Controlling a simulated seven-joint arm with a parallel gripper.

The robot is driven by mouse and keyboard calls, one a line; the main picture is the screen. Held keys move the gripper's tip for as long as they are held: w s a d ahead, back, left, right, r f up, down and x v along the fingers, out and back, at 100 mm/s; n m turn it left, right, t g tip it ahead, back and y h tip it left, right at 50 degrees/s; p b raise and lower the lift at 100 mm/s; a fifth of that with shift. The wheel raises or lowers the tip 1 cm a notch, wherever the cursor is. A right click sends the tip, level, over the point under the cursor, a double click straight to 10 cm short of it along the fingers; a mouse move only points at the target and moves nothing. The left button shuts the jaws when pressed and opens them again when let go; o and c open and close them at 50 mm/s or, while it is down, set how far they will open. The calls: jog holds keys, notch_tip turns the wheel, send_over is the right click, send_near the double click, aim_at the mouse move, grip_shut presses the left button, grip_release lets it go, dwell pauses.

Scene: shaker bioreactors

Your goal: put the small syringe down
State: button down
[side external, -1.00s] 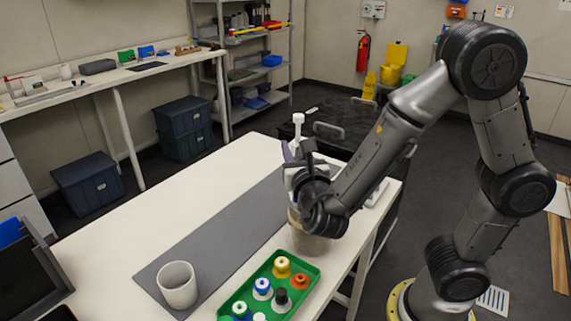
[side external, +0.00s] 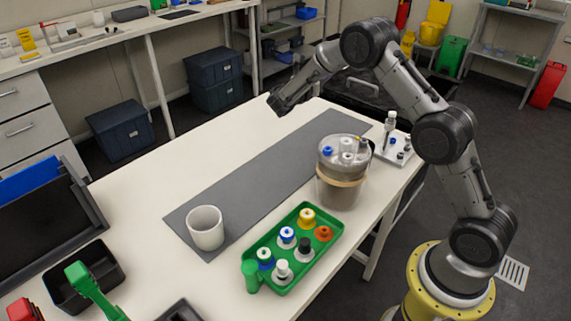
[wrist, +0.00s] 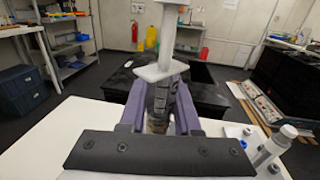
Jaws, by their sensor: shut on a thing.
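My gripper (wrist: 160,112) is shut on the small syringe (wrist: 158,73), between purple fingers. The syringe's white flange and plunger stick up above the fingers in the wrist view. Its marked barrel sits between them and its lower end is hidden. In the side view my gripper (side external: 284,102) is over the back end of the table, and I cannot make out the syringe there. Another syringe (side external: 390,121) stands upright in a white rack (side external: 394,151) at the table's right edge. That syringe also shows at the lower right of the wrist view (wrist: 275,147).
A lidded vessel (side external: 341,190) with caps on top stands in front of the rack. A green tray (side external: 257,256) of capped bottles and a white cup (side external: 206,228) are nearer. A grey mat (side external: 265,165) runs along the table and is mostly bare. White tabletop (side external: 220,150) left of it is clear.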

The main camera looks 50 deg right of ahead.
jog(key=s+d+f+m+g, duration=0.2)
jog(key=s+d+f+g, duration=0.1)
jog(key=d+f, duration=0.3)
jog(key=shift+w+d+f, duration=0.1)
jog(key=shift+d+f, duration=0.05)
jog(key=shift+f, duration=1.3)
jog(key=shift+s+d+f, duration=0.1)
jog(key=shift+d+f, duration=0.05)
jog(key=shift+f, duration=1.25)
jog(key=shift+w+d+f, duration=0.1)
jog(key=shift+d+f, duration=0.05)
jog(key=shift+f, duration=1.3)
jog(key=shift+f, duration=0.15)
jog(key=c, duration=0.6)
grip_release()
